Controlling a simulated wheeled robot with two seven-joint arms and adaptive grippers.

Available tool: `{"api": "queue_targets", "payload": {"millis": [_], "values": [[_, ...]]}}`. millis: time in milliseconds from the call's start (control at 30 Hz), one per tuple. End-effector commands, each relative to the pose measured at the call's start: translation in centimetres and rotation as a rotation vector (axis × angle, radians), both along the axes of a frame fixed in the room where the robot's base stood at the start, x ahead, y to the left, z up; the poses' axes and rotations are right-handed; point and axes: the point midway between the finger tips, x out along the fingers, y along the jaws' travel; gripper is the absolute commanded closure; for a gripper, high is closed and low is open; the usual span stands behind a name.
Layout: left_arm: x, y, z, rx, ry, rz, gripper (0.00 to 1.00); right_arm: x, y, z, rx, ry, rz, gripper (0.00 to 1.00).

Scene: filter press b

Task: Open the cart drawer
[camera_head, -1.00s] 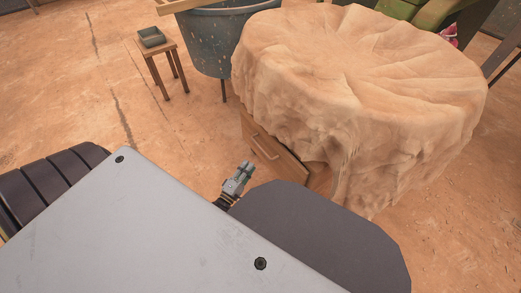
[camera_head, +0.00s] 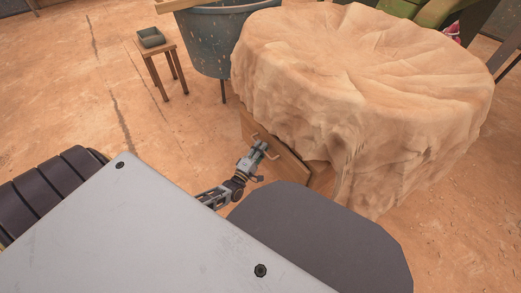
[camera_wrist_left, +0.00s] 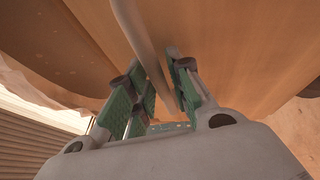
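The cart is draped in a tan cloth (camera_head: 370,70). Its wooden drawer front (camera_head: 292,164) shows below the cloth's left edge, with a pale bar handle (camera_head: 274,157). How far the drawer stands out is hard to tell under the cloth. My left gripper (camera_head: 262,147) is at the handle. In the left wrist view the handle (camera_wrist_left: 146,40) runs down between the two green-padded fingers (camera_wrist_left: 158,78), which stand apart on either side of it. I cannot see a firm grip. My right gripper is not in view.
A small wooden stool (camera_head: 165,49) with a green tray (camera_head: 151,38) stands at the back left, beside a dark speckled tub (camera_head: 215,50). A green chair (camera_head: 440,12) is behind the cart.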

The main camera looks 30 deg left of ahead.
Motion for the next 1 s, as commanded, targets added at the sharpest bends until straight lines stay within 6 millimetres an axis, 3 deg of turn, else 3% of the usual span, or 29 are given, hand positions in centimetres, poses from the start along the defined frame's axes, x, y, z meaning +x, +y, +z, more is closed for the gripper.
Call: {"api": "queue_targets", "payload": {"millis": [300, 467, 1000], "values": [[0.1, 0.0, 0.02, 0.0, 0.001, 0.0, 0.79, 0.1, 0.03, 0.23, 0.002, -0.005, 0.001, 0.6], [0.09, 0.0, 0.01, 0.0, 0.001, 0.0, 0.99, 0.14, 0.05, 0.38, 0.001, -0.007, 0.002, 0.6], [-0.51, 0.09, -0.03, 0.0, 0.003, 0.0, 1.0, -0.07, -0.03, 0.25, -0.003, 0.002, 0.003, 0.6]]}}
